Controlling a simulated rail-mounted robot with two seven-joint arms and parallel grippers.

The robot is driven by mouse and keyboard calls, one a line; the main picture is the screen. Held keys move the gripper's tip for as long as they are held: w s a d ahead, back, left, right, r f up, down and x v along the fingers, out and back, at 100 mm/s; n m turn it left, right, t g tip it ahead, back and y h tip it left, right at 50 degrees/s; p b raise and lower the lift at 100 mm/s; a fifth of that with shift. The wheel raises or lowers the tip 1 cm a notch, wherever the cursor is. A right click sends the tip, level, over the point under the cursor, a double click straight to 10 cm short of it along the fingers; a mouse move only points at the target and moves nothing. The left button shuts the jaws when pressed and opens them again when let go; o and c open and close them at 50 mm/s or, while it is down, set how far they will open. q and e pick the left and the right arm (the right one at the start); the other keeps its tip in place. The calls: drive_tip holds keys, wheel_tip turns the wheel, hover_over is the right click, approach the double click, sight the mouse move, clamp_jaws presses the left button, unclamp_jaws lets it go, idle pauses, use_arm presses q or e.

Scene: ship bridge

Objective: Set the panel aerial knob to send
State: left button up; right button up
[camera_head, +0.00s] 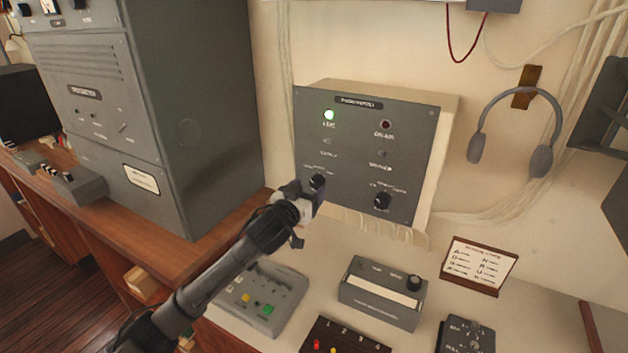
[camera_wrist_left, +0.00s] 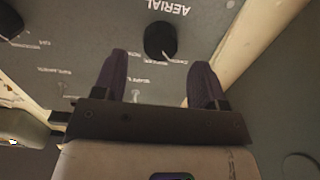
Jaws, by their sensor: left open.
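The grey panel (camera_head: 365,150) hangs on the wall, with a lit green lamp (camera_head: 329,115) and a dark red lamp (camera_head: 385,124). The aerial knob (camera_head: 317,181) is black and sits at its lower left. In the left wrist view the knob (camera_wrist_left: 160,41) is beside the word AERIAL, with a pale pointer line on its edge; I cannot tell which setting it marks. My left gripper (camera_head: 308,195) is at the knob and partly covers that corner. Its two fingers (camera_wrist_left: 160,64) are apart, with the knob between and just beyond their tips. My right gripper is not in view.
A second black knob (camera_head: 382,201) is at the panel's lower right. A large grey transmitter cabinet (camera_head: 190,110) stands close on the left. Below are a grey box with coloured buttons (camera_head: 262,298) and a box with a dial (camera_head: 383,292). Headphones (camera_head: 517,130) hang at right.

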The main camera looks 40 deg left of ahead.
sight(315, 183)
use_arm(q)
drive_tip(key=shift+w+a+p, duration=0.15)
drive_tip(key=shift+w+p, duration=0.05)
drive_tip(key=shift+w, duration=0.65)
drive_tip(key=shift+w+a+p, duration=0.15)
drive_tip(key=shift+w, duration=0.7)
drive_tip(key=c, duration=0.9)
